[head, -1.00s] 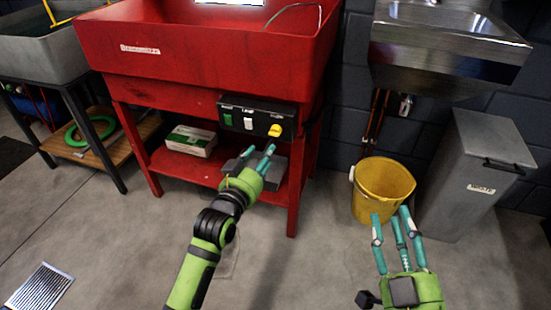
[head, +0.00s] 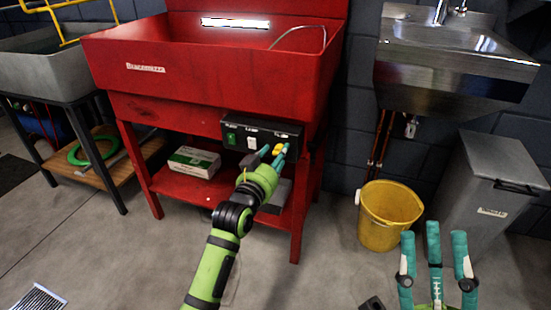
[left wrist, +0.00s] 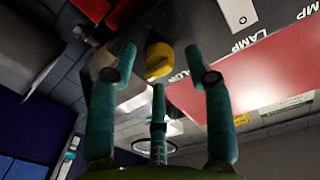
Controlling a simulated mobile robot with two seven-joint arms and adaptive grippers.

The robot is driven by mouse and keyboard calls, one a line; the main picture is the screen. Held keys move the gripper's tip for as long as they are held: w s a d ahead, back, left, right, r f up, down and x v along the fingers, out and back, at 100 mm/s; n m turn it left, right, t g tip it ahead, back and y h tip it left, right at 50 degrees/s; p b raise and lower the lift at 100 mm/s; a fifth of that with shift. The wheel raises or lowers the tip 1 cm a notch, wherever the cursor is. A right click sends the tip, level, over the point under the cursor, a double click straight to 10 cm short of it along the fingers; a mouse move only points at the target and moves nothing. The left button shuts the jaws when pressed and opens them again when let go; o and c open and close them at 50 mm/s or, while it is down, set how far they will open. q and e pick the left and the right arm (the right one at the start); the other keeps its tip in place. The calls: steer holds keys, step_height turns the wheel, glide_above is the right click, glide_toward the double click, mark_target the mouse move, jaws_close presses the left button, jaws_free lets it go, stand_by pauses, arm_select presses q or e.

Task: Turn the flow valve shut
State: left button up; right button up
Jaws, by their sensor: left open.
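The flow valve is a yellow knob (head: 277,149) at the right end of a black control panel (head: 240,138) under the red sink. My left gripper (head: 274,153) is right in front of it, with fingers on either side in the picture. In the left wrist view the yellow knob (left wrist: 159,61) shows ahead, between the spread teal fingers and beyond their tips. The left gripper is open and holds nothing; contact with the knob is not visible. My right gripper (head: 434,235) is at the lower right, its teal fingers spread apart, empty, in front of the bucket and bin.
The red sink stand (head: 210,105) has a lower shelf with a white-green box (head: 194,161) and a grey block. A yellow bucket (head: 389,215), grey bin (head: 480,190) and steel basin (head: 440,75) are at the right. The floor between stand and bucket is clear.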

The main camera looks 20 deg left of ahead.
arm_select(q)
jaws_close()
steer(key=shift+r, duration=0.1)
